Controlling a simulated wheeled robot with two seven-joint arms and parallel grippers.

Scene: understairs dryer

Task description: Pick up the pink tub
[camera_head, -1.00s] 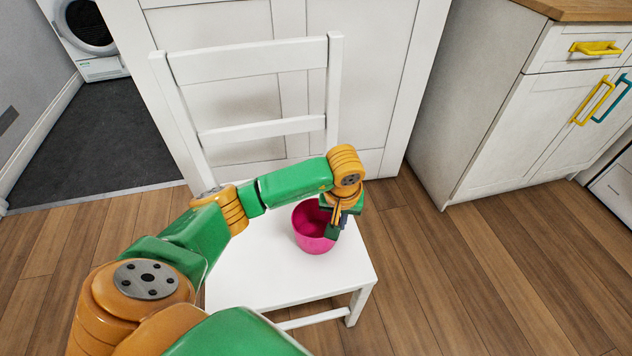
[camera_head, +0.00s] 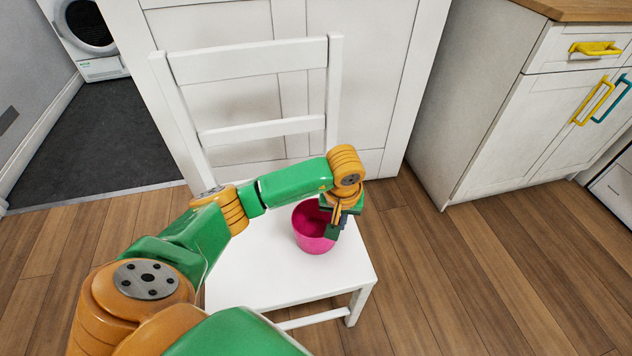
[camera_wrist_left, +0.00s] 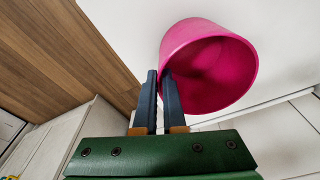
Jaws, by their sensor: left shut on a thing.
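The pink tub (camera_head: 313,236) stands upright on the seat of the white chair (camera_head: 262,280), near its right side. My left gripper (camera_head: 334,228) reaches down over the tub's right wall and is shut on it. In the left wrist view the tub (camera_wrist_left: 212,66) shows its open mouth and looks empty. There the two dark fingers of the left gripper (camera_wrist_left: 158,92) pinch the tub's wall, one inside and one outside. From these views I cannot make out a gap between the tub and the seat. My right gripper is in neither view.
The chair's slatted back (camera_head: 262,128) rises behind the tub, in front of a white panelled wall (camera_head: 372,80). A white cabinet (camera_head: 520,120) with yellow and teal handles stands at the right. The wooden floor (camera_head: 480,270) between is clear. A dryer (camera_head: 88,38) is at the far left.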

